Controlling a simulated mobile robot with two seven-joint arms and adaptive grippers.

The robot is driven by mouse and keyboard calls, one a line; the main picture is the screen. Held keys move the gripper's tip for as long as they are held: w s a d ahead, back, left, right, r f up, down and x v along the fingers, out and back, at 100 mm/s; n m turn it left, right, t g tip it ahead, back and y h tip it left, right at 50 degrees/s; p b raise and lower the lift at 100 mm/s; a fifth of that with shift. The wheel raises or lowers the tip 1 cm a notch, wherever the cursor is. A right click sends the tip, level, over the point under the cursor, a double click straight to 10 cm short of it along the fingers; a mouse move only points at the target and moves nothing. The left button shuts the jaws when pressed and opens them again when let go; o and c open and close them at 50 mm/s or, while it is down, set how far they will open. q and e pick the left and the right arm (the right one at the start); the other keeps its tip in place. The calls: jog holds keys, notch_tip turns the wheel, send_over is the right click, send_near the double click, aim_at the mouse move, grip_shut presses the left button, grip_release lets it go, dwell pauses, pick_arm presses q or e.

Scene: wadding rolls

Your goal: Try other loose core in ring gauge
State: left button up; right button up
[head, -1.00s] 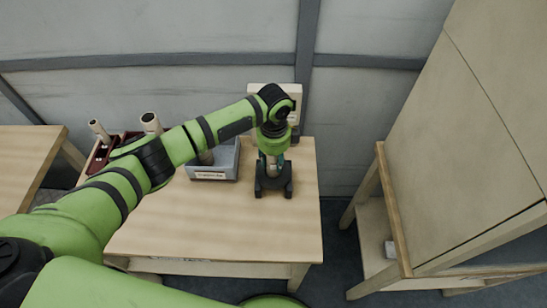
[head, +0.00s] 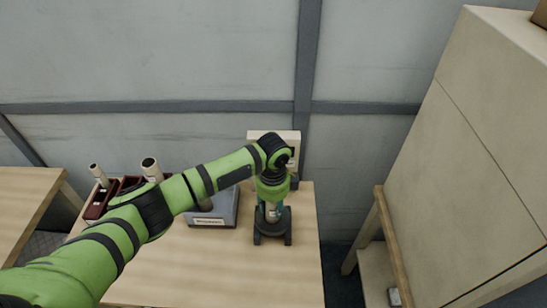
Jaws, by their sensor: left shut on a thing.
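My left gripper (head: 272,238) is at the end of the green arm, pointing down over the right part of the table. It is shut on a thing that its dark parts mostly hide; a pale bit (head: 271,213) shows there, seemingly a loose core. I cannot tell whether it touches the table or a gauge. One pale hollow tube (head: 97,172) and a second, wider tube (head: 150,166) stand tilted at the left, by the dark red bin. I cannot make out the ring gauge. My right gripper is not in view.
The wooden table (head: 215,268) is clear in front. A grey labelled bin (head: 222,210) is partly behind my arm. The dark red bin (head: 100,205) is at the left. A pale box (head: 270,136) stands behind the gripper. A tall cabinet (head: 465,170) is at the right.

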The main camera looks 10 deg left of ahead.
pick_arm(q)
jog(key=o, duration=1.2)
